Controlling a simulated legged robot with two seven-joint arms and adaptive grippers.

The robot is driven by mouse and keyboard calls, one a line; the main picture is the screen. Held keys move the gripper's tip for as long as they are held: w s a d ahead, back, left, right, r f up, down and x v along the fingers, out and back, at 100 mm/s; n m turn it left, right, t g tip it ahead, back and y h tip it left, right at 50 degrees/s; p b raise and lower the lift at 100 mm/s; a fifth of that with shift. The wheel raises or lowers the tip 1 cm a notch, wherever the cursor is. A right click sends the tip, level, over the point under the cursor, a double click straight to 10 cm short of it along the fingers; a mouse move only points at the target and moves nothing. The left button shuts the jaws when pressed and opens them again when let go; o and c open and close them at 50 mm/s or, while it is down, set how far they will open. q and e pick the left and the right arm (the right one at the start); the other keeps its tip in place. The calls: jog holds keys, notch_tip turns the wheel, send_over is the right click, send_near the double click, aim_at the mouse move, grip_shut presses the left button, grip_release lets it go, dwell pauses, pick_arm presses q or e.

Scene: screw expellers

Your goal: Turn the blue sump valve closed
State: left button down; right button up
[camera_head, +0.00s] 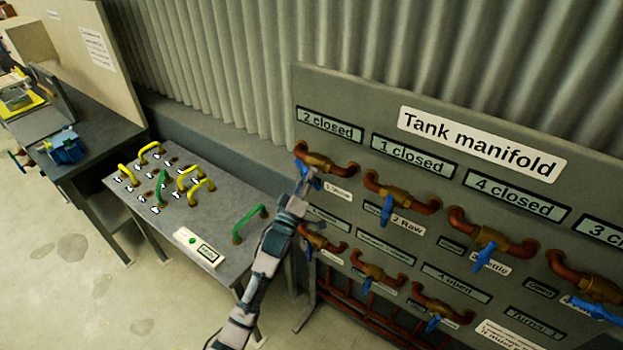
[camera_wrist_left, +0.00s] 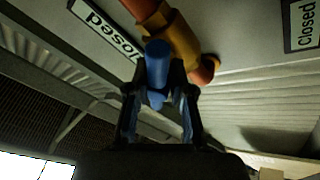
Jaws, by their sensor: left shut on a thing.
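My left gripper (camera_head: 306,184) is at the upper-left valve (camera_head: 318,160) of the tank manifold, under the display reading "2 closed". It is shut on the blue valve handle (camera_head: 301,167). In the left wrist view, the blue handle (camera_wrist_left: 157,64) sits between the two fingers (camera_wrist_left: 160,105), in front of the brass valve body (camera_wrist_left: 181,45). The small label beside this valve is too blurred to read, so I cannot tell whether it says sump. My right gripper is not in view.
The manifold panel (camera_head: 455,120) carries several other blue-handled valves, such as one (camera_head: 386,210) just right of my gripper. A bench (camera_head: 150,215) with yellow and green handles stands to the left. A dark table (camera_head: 90,140) is farther left. The floor in front is clear.

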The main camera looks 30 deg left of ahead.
pick_arm(q)
jog(key=m+h, duration=0.1)
jog(key=m, duration=0.1)
jog(key=m+h, duration=0.2)
jog(key=m, duration=0.1)
jog(key=m+h, duration=0.1)
jog(key=m, duration=0.1)
jog(key=shift+a+r+m, duration=0.2)
jog(key=shift+r+m, duration=0.05)
jog(key=shift+m, duration=0.05)
jog(key=m+g+h, duration=0.1)
jog(key=m+h, duration=0.2)
jog(key=m, duration=0.1)
jog(key=shift+a+m+h, duration=0.1)
jog(key=shift+m+h, duration=0.2)
jog(key=shift+m, duration=0.1)
jog(key=shift+m+g+h, duration=0.4)
jog(key=shift+m+h, duration=0.1)
jog(key=shift+m, duration=1)
jog(key=c, duration=1.1)
grip_release()
jog(key=shift+s+f, duration=0.1)
jog(key=shift+o, duration=0.2)
jog(key=shift+f, duration=0.1)
jog(key=shift+s+a+f, duration=0.1)
jog(key=shift+s+f, duration=0.05)
jog(key=v, duration=1.1)
jog(key=shift+s+a, duration=0.25)
jog(key=shift+s, duration=0.05)
